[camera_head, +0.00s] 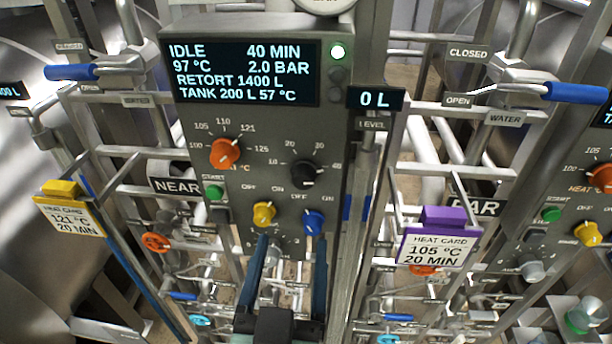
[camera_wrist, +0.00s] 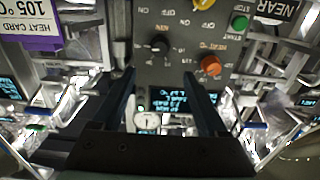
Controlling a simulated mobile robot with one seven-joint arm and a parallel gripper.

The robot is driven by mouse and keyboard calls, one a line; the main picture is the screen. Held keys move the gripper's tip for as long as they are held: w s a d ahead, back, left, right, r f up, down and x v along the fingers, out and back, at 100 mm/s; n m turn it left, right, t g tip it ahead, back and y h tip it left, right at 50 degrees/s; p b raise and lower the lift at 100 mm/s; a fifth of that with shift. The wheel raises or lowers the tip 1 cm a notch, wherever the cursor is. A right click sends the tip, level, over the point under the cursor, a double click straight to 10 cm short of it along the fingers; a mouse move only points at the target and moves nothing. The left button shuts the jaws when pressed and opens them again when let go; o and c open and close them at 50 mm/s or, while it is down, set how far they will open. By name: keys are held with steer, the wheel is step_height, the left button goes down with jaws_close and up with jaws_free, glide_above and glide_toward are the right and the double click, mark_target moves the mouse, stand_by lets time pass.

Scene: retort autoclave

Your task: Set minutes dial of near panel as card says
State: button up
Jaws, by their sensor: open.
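The near panel (camera_head: 185,120) has a screen (camera_head: 245,73) reading IDLE, 40 MIN, 97 °C, 2.0 BAR. Its minutes dial is a black knob (camera_head: 304,174) with marks from 10 to 40. The knob shows upside down in the wrist view (camera_wrist: 159,45), just beyond my fingertips. A yellow-topped card (camera_head: 70,215) at left reads 121 °C, 20 MIN. A purple heat card (camera_head: 436,246) at right reads 105 °C, 20 MIN. My gripper (camera_head: 290,243) is open and empty, below the knob in the head view. It also shows in the wrist view (camera_wrist: 160,78), apart from the knob.
An orange temperature knob (camera_head: 225,153) sits left of the black one. A yellow knob (camera_head: 264,214), a blue knob (camera_head: 314,222) and a green start button (camera_head: 215,192) are close by. Pipes and blue-handled valves (camera_head: 575,93) flank the panel. A far panel (camera_head: 570,150) stands at right.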

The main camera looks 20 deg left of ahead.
mark_target(303, 183)
steer(key=b+x, duration=0.6)
steer(key=x, duration=0.4)
steer(key=shift+w+r, duration=0.1)
steer(key=shift+w, duration=0.3)
steer(key=shift+p+x, duration=0.3)
steer(key=shift+x, duration=0.6)
steer(key=shift+f, duration=0.2)
jaws_close()
